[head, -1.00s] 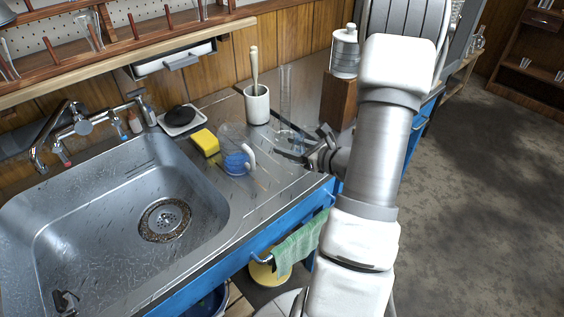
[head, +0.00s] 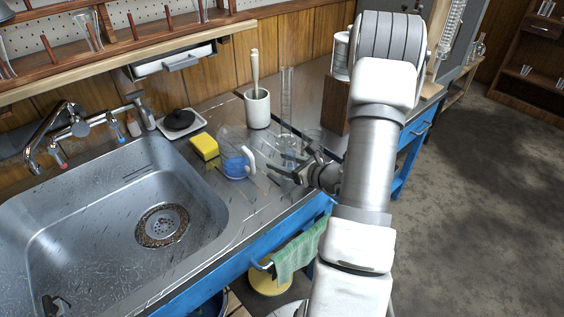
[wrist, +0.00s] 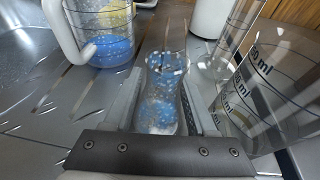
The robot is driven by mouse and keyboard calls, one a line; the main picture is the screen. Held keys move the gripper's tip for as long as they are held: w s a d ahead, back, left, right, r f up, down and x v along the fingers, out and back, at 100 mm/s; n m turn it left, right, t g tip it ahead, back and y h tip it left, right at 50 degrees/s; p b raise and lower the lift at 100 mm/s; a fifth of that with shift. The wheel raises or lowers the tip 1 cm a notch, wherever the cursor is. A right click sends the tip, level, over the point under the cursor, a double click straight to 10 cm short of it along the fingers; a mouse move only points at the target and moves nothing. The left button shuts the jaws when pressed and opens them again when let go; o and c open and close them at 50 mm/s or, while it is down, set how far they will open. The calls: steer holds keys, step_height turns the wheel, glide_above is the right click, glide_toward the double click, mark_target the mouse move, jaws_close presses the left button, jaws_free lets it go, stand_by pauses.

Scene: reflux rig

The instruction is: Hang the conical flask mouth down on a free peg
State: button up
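The conical flask (wrist: 162,92) is clear glass and stands between my gripper's fingers in the wrist view, with the blue of other things showing through it. In the head view, clear glass (head: 286,147) shows beside the fingertips, hard to make out. My gripper (wrist: 163,100) has its fingers spread on either side of the flask; I see no clear contact. It is low over the drainboard in the head view (head: 288,166). The wooden peg rack (head: 150,36) is at the upper left, with several upright pegs, some bare, and glassware on another.
A jug with blue liquid (head: 236,164) and a yellow sponge (head: 204,147) stand left of my gripper. A tall measuring cylinder (head: 286,100) and a white pot (head: 257,108) stand behind. A graduated beaker (wrist: 270,85) is close on the right. The sink (head: 95,215) is left.

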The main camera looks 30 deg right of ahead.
steer(key=shift+o, duration=0.4)
steer(key=shift+r, duration=0.2)
steer(key=p+v, duration=0.2)
steer(key=v, duration=1)
steer(key=shift+p, duration=0.3)
